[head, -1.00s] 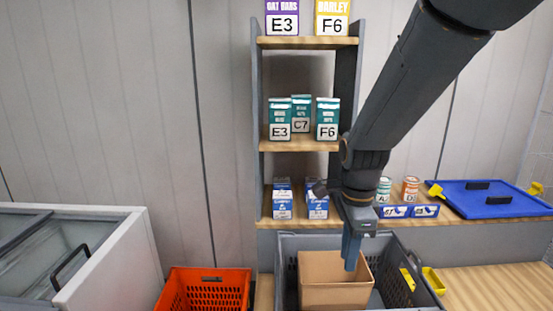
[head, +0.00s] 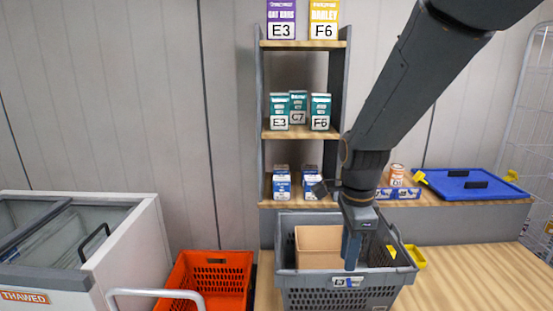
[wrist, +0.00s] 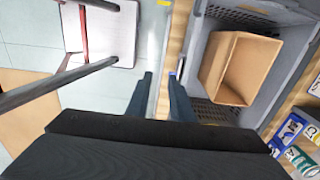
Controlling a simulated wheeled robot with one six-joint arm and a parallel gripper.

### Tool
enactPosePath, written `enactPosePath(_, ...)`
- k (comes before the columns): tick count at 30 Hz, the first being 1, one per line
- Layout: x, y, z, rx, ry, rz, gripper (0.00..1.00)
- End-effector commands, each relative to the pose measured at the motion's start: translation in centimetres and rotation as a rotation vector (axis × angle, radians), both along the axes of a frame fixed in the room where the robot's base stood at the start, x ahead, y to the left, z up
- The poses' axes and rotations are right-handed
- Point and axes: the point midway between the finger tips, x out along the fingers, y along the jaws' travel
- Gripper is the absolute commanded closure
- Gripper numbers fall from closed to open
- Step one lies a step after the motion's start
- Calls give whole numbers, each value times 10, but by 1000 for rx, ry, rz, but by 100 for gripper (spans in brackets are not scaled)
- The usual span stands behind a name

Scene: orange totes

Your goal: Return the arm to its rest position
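My arm comes down from the top right in the head view. My gripper (head: 352,250) points down in front of the grey tote (head: 348,297) with the open cardboard box (head: 318,246) in it. In the wrist view my gripper (wrist: 160,88) has its two blue fingers apart with nothing between them. There the fingertips are over the edge of the wooden bench, left of the grey tote (wrist: 268,14) and the cardboard box (wrist: 246,55). The inside of the box looks empty in the wrist view.
An orange basket (head: 213,260) stands left of the tote, with a white handle bar (head: 155,294) before it. A glass-topped freezer (head: 130,245) is farther left. Behind stands a shelf rack (head: 336,90) with labelled cartons. A blue lid (head: 470,186) lies right.

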Motion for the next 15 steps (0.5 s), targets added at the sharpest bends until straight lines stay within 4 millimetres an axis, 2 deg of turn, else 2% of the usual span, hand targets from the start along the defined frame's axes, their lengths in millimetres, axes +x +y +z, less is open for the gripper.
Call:
enactPosePath(8,-7,-4,-15,-4,-3,140,79)
enactPosePath(15,-16,-8,-34,-11,-7,337,79)
